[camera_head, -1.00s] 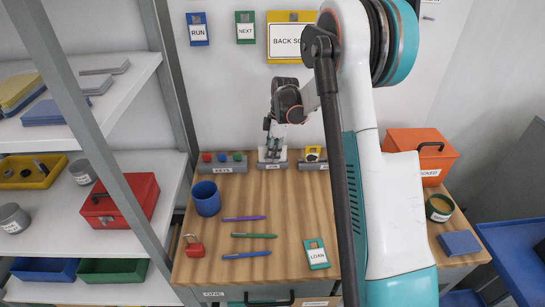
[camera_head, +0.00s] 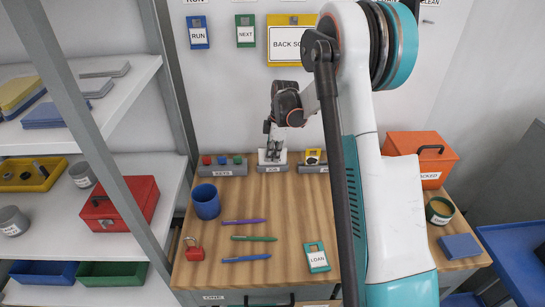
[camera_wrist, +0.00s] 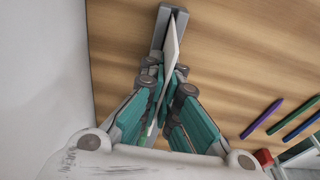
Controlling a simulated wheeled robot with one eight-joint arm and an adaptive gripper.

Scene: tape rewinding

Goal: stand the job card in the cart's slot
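The job card is a thin white card (camera_wrist: 171,48). It stands upright, edge-on in the wrist view, between my fingers. My gripper (camera_wrist: 166,76) looks shut on it. In the head view my gripper (camera_head: 273,138) points down at the back of the wood-topped cart (camera_head: 290,215), right over the middle grey slot holder (camera_head: 272,169). The wrist view shows the holder (camera_wrist: 161,27) with a dark slot running along it, and the card's far end overlaps it. I cannot tell how deep the card's lower edge sits.
A blue cup (camera_head: 206,201), several pens, a red padlock (camera_head: 194,250) and a loan card (camera_head: 317,258) lie nearer. An orange box (camera_head: 421,156) is at the right.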

